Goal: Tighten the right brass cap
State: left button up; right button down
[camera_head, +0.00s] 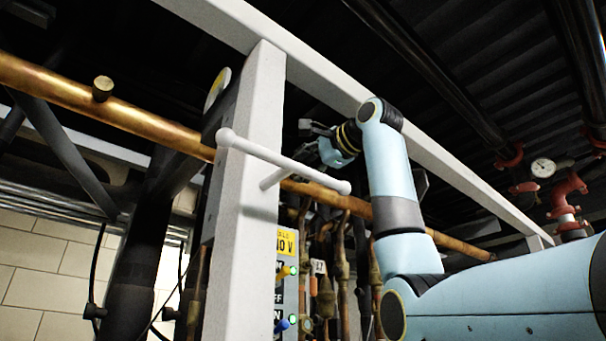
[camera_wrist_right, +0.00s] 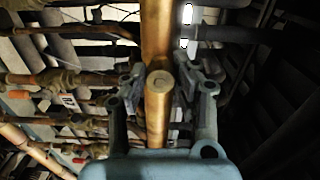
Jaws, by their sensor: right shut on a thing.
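The right brass cap (camera_wrist_right: 160,84) shows in the right wrist view as a round-ended brass piece in front of the copper pipe (camera_wrist_right: 157,25). My right gripper (camera_wrist_right: 160,72) has a finger on either side of it and is shut on it. In the head view my right gripper (camera_head: 312,142) is up beside the pale post, above the pipe line, and the cap it holds cannot be made out there. Another brass cap (camera_head: 103,88) stands on the copper pipe (camera_head: 150,122) at the left. My left gripper is not in view.
A pale upright post (camera_head: 250,130) stands left of my right gripper, with a white T-shaped handle (camera_head: 285,163) in front. A long beam (camera_head: 440,165) runs above and behind my arm. A gauge (camera_head: 542,167) and red valves (camera_head: 566,195) are at the right.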

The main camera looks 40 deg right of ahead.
jog(key=shift+m, duration=0.5)
jog(key=c, duration=1)
grip_release()
jog(key=s, duration=0.8)
jog(key=s+d, duration=0.1)
jog(key=s, duration=0.3)
jog(key=shift+f, duration=0.1)
